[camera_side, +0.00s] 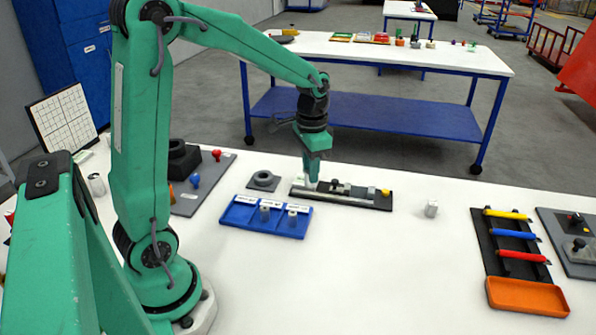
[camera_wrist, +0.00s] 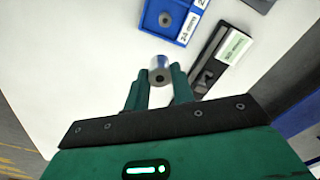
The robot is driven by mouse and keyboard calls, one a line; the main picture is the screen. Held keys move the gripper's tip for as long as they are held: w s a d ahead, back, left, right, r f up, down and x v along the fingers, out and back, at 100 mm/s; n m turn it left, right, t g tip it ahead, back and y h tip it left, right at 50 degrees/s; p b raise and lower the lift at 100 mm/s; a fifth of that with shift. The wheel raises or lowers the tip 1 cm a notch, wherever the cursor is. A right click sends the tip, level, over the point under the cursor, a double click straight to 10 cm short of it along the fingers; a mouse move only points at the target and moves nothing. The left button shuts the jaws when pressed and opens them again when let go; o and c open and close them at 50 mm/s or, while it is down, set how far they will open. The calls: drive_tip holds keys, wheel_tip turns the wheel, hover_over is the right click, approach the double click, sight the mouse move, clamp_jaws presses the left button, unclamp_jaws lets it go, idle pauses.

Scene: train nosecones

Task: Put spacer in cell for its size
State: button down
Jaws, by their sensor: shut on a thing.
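My gripper (camera_side: 311,178) is shut on a silver spacer (camera_wrist: 159,72), a short cylinder with a dark centre hole, held between the fingertips in the wrist view. In the side view the gripper hangs at the left end of the black measuring fixture (camera_side: 383,202), and the held spacer is hard to make out there. The blue tray (camera_side: 233,224) with three labelled cells lies in front and to the left. Two grey spacers, one in the middle cell (camera_side: 265,213) and one in the right cell (camera_side: 292,216), stand in it. The wrist view shows part of the tray (camera_wrist: 151,24).
A loose silver cylinder (camera_side: 431,208) stands right of the fixture. A grey plate with a dark ring (camera_side: 263,180) lies behind the tray. A rack with coloured bars (camera_side: 508,237) and an orange tray (camera_side: 527,296) are at the right. The front middle of the table is clear.

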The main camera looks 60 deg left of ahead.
drive_tip(key=s+a+f+n, duration=0.1)
drive_tip(key=s+n, duration=0.2)
drive_tip(key=s, duration=0.8)
drive_tip(key=shift+s+a+f+n, duration=0.3)
drive_tip(key=shift+s+a+f, duration=0.05)
drive_tip(key=shift+s+f, duration=0.05)
drive_tip(key=a+f, duration=0.2)
drive_tip(key=a, duration=0.1)
drive_tip(key=s+a+f, duration=0.1)
drive_tip(key=a+f, duration=0.1)
drive_tip(key=a, duration=0.2)
drive_tip(key=s+a+f, duration=0.1)
drive_tip(key=a+f, duration=0.2)
drive_tip(key=a, duration=0.1)
drive_tip(key=shift+s+a, duration=0.1)
drive_tip(key=shift+a, duration=0.15)
drive_tip(key=shift+f, duration=0.1)
drive_tip(key=shift+f, duration=1.9)
drive_tip(key=shift+f, duration=0.15)
